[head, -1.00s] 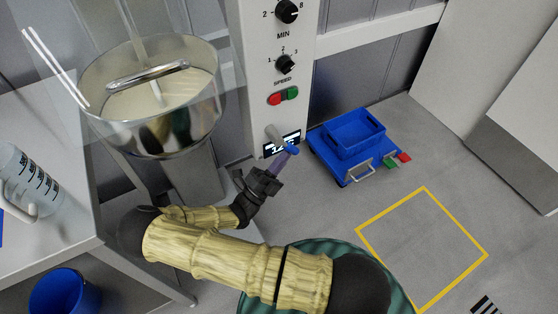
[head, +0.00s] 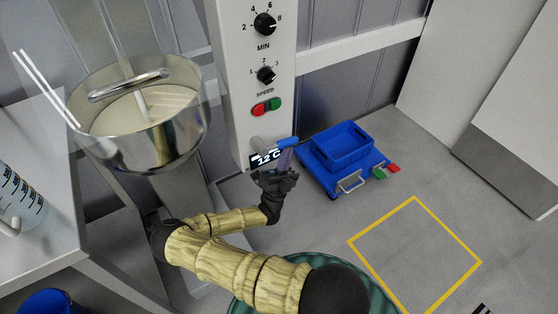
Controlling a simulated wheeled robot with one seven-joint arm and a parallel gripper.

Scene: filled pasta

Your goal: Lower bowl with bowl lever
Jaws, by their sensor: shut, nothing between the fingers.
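The steel bowl (head: 150,150), holding pale contents, is at the upper left of the head view, beside the white machine column. The bowl lever, a grey rod (head: 262,141) with a blue tip (head: 288,142), sticks out of the column's lower front, just above the lit display (head: 266,157). It lies nearly level in the picture. The fingertips look close to or against the tip; contact is hard to tell.
Dials (head: 264,24) and red and green buttons (head: 266,106) are on the column above the lever. A blue crate on a dolly (head: 345,150) stands to the right. A table with a measuring jug (head: 18,200) is at left. The yellow-marked floor square (head: 414,203) is empty.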

